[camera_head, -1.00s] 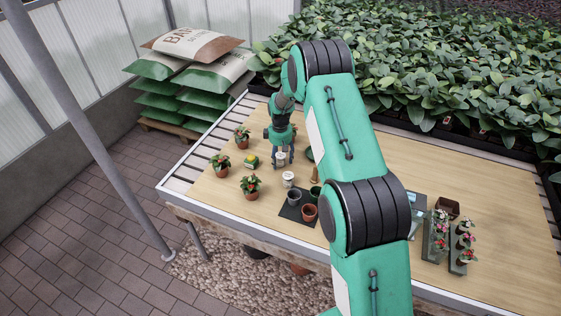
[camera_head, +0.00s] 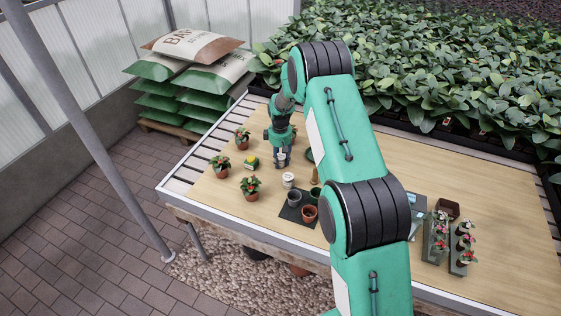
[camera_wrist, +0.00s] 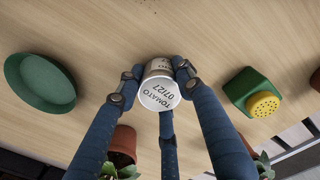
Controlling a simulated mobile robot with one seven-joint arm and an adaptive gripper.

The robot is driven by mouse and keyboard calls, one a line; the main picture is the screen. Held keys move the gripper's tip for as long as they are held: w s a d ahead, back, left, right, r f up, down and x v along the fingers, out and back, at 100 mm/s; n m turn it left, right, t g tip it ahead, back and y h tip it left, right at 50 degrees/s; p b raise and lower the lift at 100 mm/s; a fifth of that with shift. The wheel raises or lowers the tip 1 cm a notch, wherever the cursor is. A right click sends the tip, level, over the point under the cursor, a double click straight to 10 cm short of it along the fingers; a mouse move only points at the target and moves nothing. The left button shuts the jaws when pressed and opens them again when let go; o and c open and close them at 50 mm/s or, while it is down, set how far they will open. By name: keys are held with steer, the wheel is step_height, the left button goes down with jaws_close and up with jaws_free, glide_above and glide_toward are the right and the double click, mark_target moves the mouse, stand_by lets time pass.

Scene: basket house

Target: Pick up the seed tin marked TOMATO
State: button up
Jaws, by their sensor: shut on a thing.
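The seed tin (camera_wrist: 160,93) is a small white cylinder with "TOMATO 07/27" in black on its pale lid, readable in the wrist view. My gripper (camera_wrist: 156,78) is shut on it, with blue fingers against its left and right sides and a third finger below it in the picture. In the head view the tin (camera_head: 282,156) shows between the fingers of my gripper (camera_head: 281,161), low over the wooden table. I cannot tell whether its base touches the table. A second white tin (camera_head: 289,180) stands apart, nearer the front; its marking is too small to read.
A green dish (camera_wrist: 47,82) lies left in the wrist view. A green item with a yellow perforated top (camera_wrist: 263,104) is on the right. Potted plants (camera_head: 250,187) stand left and in front. Empty pots (camera_head: 309,213) stand on a dark mat. The table right of my arm is partly clear.

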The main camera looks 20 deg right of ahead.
mark_target(281, 156)
step_height(281, 156, up, 10)
steer(key=shift+p, duration=1.15)
